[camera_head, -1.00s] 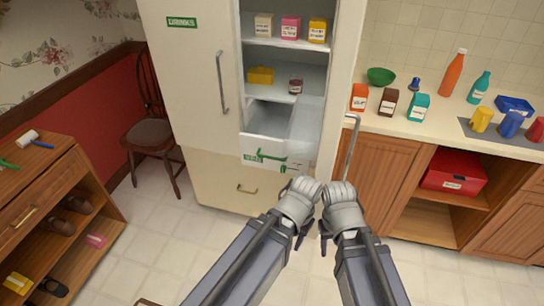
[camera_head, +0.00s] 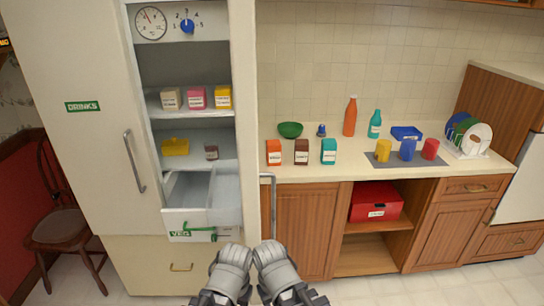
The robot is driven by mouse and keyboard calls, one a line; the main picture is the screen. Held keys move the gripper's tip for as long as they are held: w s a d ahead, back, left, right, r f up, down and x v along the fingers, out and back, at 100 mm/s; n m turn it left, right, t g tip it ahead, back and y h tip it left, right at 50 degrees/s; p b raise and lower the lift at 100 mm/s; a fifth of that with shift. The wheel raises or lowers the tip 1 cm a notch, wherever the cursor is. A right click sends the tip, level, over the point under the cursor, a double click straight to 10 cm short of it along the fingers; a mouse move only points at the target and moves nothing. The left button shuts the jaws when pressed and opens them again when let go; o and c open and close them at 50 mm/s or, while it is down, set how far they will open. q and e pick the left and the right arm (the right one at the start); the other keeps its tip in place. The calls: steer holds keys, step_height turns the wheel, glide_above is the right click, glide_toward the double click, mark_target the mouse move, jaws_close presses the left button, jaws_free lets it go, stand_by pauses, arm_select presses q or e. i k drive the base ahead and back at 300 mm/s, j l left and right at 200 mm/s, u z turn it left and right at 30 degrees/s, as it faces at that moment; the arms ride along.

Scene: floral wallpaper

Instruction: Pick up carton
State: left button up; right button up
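Several small cartons are in view. On the upper shelf of the open fridge stand a beige carton (camera_head: 171,99), a pink carton (camera_head: 196,98) and a yellow carton (camera_head: 223,97). On the counter stand an orange carton (camera_head: 274,153), a brown carton (camera_head: 301,152) and a teal carton (camera_head: 328,151). My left gripper (camera_head: 236,254) and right gripper (camera_head: 268,252) are side by side at the bottom centre, in front of the fridge and below counter height in the picture. They are apart from all cartons. Their fingers are too foreshortened to tell open from shut.
The fridge's clear VEG drawer (camera_head: 187,219) is pulled out, and an open door with a long handle (camera_head: 268,207) stands at its right. A green bowl (camera_head: 290,129), bottles, cups and a dish rack (camera_head: 466,137) are on the counter (camera_head: 360,168). A chair (camera_head: 62,229) stands left.

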mark_target(274, 147)
steer(key=i+l, duration=0.15)
steer(key=l, duration=0.2)
steer(key=i+l, duration=0.1)
steer(key=l, duration=0.3)
steer(key=i+l, duration=0.15)
steer(key=l, duration=0.2)
steer(key=i+l, duration=0.1)
steer(key=l, duration=0.25)
steer(key=i+l, duration=0.15)
steer(key=l, duration=0.25)
steer(key=i+l, duration=0.1)
steer(key=l, duration=0.25)
steer(key=i+l, duration=0.15)
steer(key=l, duration=0.2)
steer(key=i+l+u, duration=0.1)
steer(key=l, duration=0.3)
